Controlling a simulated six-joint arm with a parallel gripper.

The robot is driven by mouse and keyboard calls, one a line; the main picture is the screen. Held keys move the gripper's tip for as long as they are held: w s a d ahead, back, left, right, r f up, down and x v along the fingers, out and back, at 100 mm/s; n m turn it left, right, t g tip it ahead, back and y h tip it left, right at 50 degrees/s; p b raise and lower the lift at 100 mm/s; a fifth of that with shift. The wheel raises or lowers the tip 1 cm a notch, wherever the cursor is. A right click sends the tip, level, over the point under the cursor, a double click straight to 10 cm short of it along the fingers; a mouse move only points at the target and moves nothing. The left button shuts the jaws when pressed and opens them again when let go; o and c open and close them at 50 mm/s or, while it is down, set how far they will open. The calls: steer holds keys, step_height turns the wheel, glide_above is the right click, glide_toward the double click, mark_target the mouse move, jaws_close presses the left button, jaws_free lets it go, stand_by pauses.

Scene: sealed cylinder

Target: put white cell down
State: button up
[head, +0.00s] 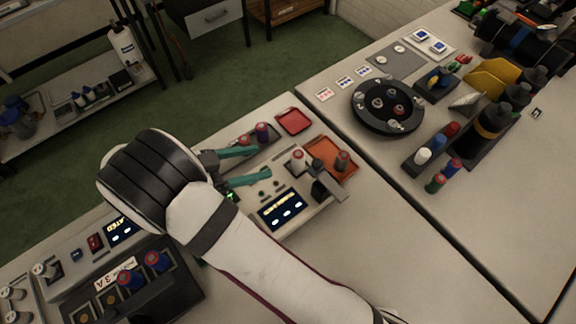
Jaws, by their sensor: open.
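My gripper (262,163) has two teal fingers, spread apart with nothing visible between them. It is over the grey device at the middle of the head view. A white cell (298,158) with a reddish top stands upright on that device, just right of the fingertips and apart from them. Its lower end is hard to make out. Another white-topped cell (423,156) sits in a dark rack on the right table. Which one the task means, I cannot tell.
A red tray (294,121) is empty. A purple cell (262,131) stands in a dark tray. A round black carousel (366,97) holds several cells. The right table's front is clear.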

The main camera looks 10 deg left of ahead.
steer(key=s+d+r+n+g+y, duration=0.1)
steer(key=s+d+r+g+y, duration=0.3)
steer(key=d, duration=0.5)
steer(key=s+d+r+n+g+y, duration=0.1)
steer(key=s+d+r+g, duration=0.4)
steer(key=d, duration=0.4)
steer(key=s+r+n+t+y, duration=0.1)
steer(key=s+n+y, duration=0.2)
steer(key=s+y, duration=0.5)
steer(key=shift+s+r+n, duration=0.2)
steer(key=shift+s+n, duration=0.1)
steer(key=shift+s, duration=0.3)
steer(key=shift+d, duration=0.1)
